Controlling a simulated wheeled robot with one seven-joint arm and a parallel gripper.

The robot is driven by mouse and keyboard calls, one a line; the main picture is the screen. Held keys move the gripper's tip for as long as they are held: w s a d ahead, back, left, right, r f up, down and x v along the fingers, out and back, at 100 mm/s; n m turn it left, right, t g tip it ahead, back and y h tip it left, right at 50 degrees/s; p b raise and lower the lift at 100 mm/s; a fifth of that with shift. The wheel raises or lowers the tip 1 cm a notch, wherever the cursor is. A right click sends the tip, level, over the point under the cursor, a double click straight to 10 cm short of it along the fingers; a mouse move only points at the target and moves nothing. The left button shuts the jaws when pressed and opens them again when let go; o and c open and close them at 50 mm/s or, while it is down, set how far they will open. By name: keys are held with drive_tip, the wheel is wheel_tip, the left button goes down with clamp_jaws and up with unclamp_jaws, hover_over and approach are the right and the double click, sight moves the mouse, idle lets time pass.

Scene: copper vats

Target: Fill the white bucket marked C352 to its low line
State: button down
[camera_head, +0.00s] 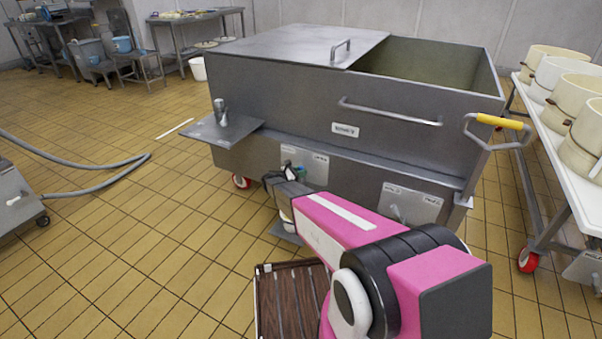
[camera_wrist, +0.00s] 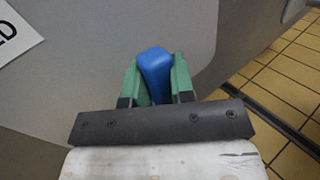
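My gripper (camera_wrist: 156,82) has green fingers on both sides of a blue handle (camera_wrist: 155,68). The fingers appear to touch it on both sides. In the head view my gripper (camera_head: 290,176) reaches the lower front of the large grey metal vat (camera_head: 270,90), by a labelled plate, largely behind my pink arm. A small part of a pale bucket-like thing (camera_head: 286,214) shows low beside my arm, near a grey ledge; the rest is hidden. No C352 mark is readable, so I cannot tell which bucket it is. Any liquid level is hidden.
Cream and white buckets (camera_head: 555,72) stand on a white-topped trolley (camera_head: 560,160) at the right. Another white bucket (camera_head: 198,68) is on the floor behind the vat. A grey hose (camera_head: 100,190) lies at left.

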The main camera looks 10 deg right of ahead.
drive_tip(key=shift+w+a, duration=0.1)
drive_tip(key=n, duration=0.1)
drive_tip(key=w+a+n+t+h, duration=0.1)
drive_tip(key=a+n, duration=0.1)
drive_tip(key=shift+w+f+n+h, duration=0.2)
drive_tip(key=shift+w+n+h, duration=0.1)
drive_tip(key=shift+n+h, duration=0.1)
drive_tip(key=shift+w+a+f+n+t+h, duration=0.25)
drive_tip(key=shift+n+t, duration=0.2)
drive_tip(key=shift+n, duration=0.3)
drive_tip(key=shift+w+a+f+n+t+h, duration=0.15)
drive_tip(key=shift+a+n+t, duration=0.3)
drive_tip(key=shift+n, duration=0.35)
drive_tip(key=shift+w+a+f+n+t+h, duration=0.1)
drive_tip(key=shift+w+a+n+t, duration=0.15)
drive_tip(key=shift+n+t, duration=0.4)
drive_tip(key=c, duration=1)
unclamp_jaws()
drive_tip(key=v, duration=1.1)
